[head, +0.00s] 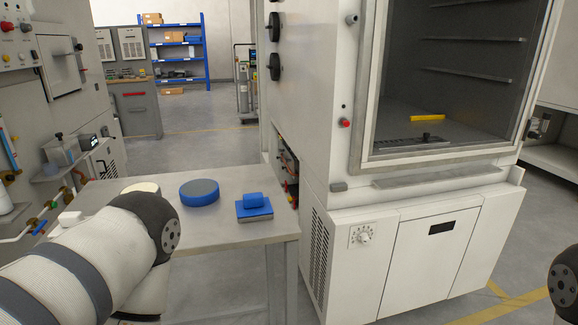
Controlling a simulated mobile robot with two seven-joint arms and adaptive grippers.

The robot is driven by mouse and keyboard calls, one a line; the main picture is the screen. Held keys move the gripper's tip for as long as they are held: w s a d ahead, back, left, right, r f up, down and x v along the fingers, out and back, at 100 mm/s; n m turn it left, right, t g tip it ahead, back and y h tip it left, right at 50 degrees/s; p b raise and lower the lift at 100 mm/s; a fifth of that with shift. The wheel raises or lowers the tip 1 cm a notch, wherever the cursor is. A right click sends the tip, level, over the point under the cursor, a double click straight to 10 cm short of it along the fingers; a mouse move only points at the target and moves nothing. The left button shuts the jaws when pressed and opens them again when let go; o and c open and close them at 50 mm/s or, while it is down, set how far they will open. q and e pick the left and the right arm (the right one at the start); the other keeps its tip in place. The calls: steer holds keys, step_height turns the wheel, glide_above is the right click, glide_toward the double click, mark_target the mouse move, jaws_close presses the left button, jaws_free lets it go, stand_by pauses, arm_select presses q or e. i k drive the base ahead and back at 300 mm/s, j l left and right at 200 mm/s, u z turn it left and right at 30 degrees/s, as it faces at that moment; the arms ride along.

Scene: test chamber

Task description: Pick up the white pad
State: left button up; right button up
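A round, cream-white piece (141,188) lies on the grey table (232,236), partly hidden behind my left arm. A small white block (70,218) lies at the table's left side, also close to my arm. I cannot tell for sure which of these is the white pad. My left arm comes in from the lower left and covers part of the table; its gripper is not in view. Only a dark joint of my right arm shows at the right edge, and its gripper is out of view.
A blue disc with a grey top (199,192) and a blue block (253,201) on a blue-grey pad (255,213) stand on the table. A large white chamber (420,245) is close on the right, with a yellow bar (427,118) inside. Wall equipment (60,110) borders the left.

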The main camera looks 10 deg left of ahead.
mark_target(66, 219)
steer(key=u, duration=1.75)
steer(key=j+z, duration=0.1)
steer(key=i, duration=0.05)
